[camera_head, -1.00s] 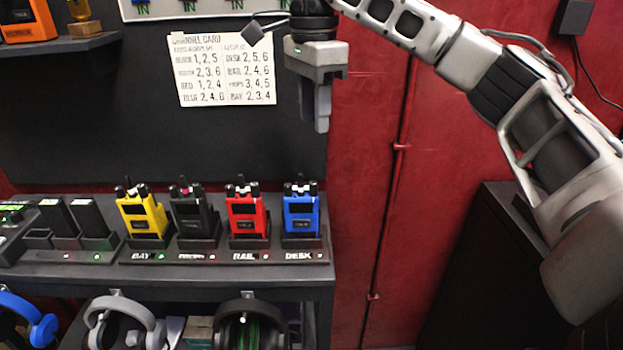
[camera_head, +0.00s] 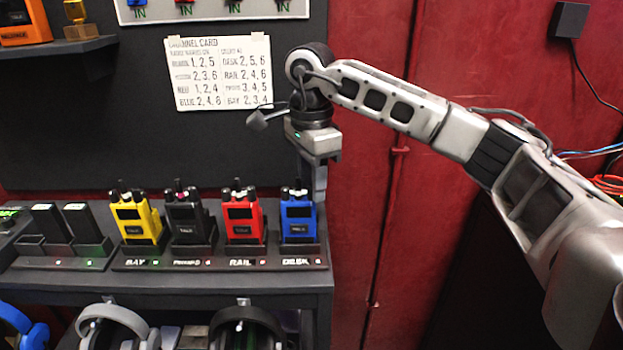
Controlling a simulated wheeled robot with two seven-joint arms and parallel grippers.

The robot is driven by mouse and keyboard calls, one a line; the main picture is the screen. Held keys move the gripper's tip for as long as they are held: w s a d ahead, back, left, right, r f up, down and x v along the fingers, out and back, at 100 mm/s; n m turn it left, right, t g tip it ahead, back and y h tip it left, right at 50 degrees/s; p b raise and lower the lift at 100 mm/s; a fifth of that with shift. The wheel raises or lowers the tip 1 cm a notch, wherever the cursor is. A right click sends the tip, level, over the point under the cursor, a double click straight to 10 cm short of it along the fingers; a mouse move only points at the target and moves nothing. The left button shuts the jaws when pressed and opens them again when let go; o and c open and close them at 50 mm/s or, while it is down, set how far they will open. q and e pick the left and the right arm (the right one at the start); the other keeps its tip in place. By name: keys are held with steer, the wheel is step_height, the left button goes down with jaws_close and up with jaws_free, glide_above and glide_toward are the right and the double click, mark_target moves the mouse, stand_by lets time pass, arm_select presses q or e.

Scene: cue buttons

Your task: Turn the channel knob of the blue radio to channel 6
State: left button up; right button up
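The blue radio (camera_head: 298,220) stands upright in the rightmost slot of the charger rack, behind the label "DESK". Its top, where the antenna and knobs sit, is dark and too small to read a channel setting. My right gripper (camera_head: 318,190) points down just above and at the right of the radio's top. Its visible finger reaches down beside the radio's upper right edge. I cannot tell whether it touches the knob or how far the fingers are apart. My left gripper is out of view.
Red (camera_head: 243,217), black (camera_head: 188,220) and yellow (camera_head: 136,217) radios stand left of the blue one. A channel card (camera_head: 220,73) hangs on the dark board behind. Headphones (camera_head: 117,325) hang below the shelf (camera_head: 215,280). A red wall is at the right.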

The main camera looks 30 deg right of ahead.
jaws_close()
steer(key=shift+m, duration=0.3)
steer(key=m, duration=0.3)
steer(key=shift+m+p, duration=0.3)
steer(key=m, duration=0.3)
steer(key=shift+m, duration=0.3)
steer(key=m, duration=0.4)
steer(key=shift+p, duration=0.4)
steer(key=shift+m, duration=0.5)
